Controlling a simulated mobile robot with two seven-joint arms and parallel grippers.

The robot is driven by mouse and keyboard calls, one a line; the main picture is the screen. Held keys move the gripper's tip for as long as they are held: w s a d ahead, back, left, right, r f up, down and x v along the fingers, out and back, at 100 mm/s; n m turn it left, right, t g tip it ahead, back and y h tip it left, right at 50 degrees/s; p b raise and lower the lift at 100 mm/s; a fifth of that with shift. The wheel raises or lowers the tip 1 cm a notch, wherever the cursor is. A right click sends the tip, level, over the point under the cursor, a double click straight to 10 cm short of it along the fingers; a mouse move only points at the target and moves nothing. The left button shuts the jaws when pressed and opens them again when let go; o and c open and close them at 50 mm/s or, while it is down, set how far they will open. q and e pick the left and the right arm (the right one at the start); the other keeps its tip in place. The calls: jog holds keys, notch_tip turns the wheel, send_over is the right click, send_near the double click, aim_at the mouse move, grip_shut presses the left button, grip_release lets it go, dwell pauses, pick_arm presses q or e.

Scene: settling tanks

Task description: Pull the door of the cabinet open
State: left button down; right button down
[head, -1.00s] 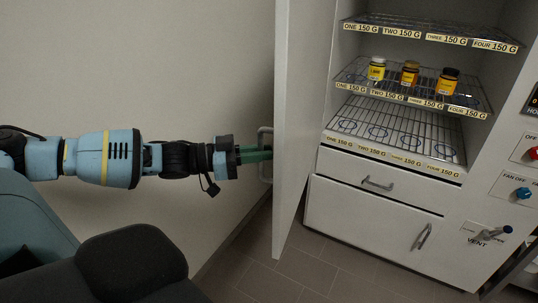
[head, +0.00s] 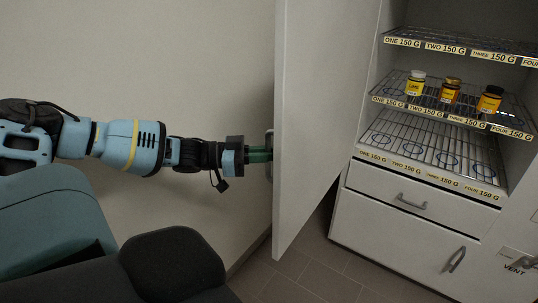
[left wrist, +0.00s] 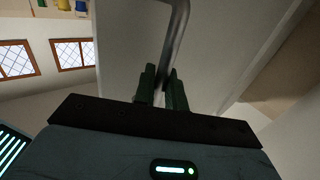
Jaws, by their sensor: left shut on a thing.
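The cabinet door (head: 315,120) stands wide open, its outer face turned toward the left wall. My left gripper (head: 268,155) reaches in from the left and is shut on the door's handle (head: 269,142). In the left wrist view the grey bar handle (left wrist: 177,38) passes between the green fingers (left wrist: 162,85). The door panel (left wrist: 125,45) fills the area behind them. The cabinet's interior shows wire shelves (head: 430,138). My right gripper is not in view.
Several shelf labels and three yellow-labelled jars (head: 450,90) are inside the cabinet. A drawer (head: 410,198) and a lower cupboard (head: 400,245) sit below. The left wall (head: 150,60) is close behind my left arm. Tiled floor (head: 310,262) is clear below the door.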

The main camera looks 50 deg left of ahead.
pick_arm(q)
jog(key=shift+w+a+r, duration=0.1)
jog(key=shift+a+r, duration=0.05)
jog(key=shift+r, duration=0.1)
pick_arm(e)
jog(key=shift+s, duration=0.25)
pick_arm(q)
jog(key=c, duration=1.8)
grip_release()
jog(key=shift+o, duration=1.2)
jog(key=shift+w+f, duration=0.1)
jog(key=shift+f, duration=0.1)
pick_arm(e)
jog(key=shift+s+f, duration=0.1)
